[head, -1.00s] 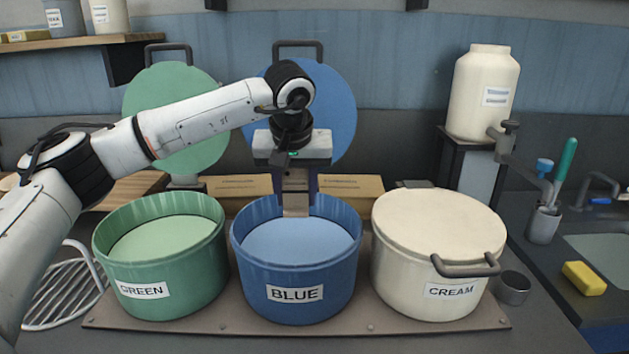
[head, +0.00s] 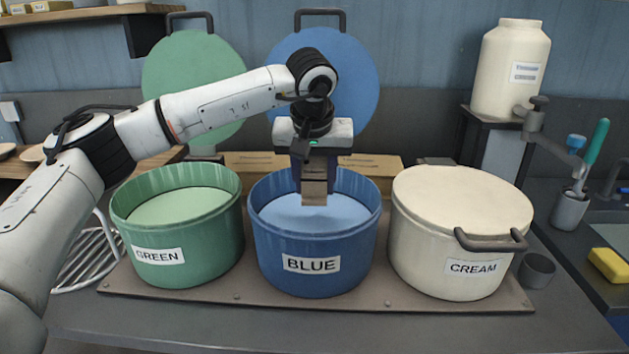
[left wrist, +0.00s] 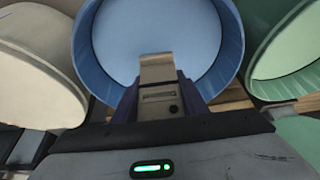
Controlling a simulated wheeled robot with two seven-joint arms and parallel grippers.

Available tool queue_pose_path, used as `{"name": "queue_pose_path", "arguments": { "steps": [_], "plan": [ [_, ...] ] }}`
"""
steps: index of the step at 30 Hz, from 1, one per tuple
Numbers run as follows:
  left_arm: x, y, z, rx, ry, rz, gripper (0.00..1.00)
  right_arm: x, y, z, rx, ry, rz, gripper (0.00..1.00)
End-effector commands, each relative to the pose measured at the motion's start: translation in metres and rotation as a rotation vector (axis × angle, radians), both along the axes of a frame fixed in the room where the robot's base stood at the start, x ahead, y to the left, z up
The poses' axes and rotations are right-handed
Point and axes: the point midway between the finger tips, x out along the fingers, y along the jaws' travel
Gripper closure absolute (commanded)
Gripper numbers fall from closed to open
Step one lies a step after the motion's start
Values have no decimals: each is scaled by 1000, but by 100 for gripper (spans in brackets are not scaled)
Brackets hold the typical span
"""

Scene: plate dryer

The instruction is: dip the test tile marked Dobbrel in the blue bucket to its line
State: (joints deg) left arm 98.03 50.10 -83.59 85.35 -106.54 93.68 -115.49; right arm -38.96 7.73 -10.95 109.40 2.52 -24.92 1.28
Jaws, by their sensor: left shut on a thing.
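The blue bucket (head: 312,262) stands in the middle, labelled BLUE. Its lid (head: 348,85) is up behind it and pale blue liquid (head: 345,212) fills part of it. My left gripper (head: 314,172) is over the bucket, shut on a small tan tile (head: 314,192) that hangs down within the rim. In the left wrist view the tile (left wrist: 157,68) shows against the blue liquid. I cannot tell whether its lower edge touches the liquid. No name or line can be read on it. My right gripper is not in view.
The green bucket (head: 178,250), lid up, stands left. The cream bucket (head: 450,265), right, has its lid (head: 462,200) shut. A wire rack (head: 88,262) lies at left.

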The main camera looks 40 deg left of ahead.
Motion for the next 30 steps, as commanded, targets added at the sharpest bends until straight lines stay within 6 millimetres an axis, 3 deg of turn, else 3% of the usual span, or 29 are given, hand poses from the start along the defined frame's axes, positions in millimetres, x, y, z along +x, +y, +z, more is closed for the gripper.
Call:
{"name": "queue_pose_path", "arguments": {
  "steps": [30],
  "plan": [
    [0,0,-52,-1,0,0,86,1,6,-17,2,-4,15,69]
  ]
}}
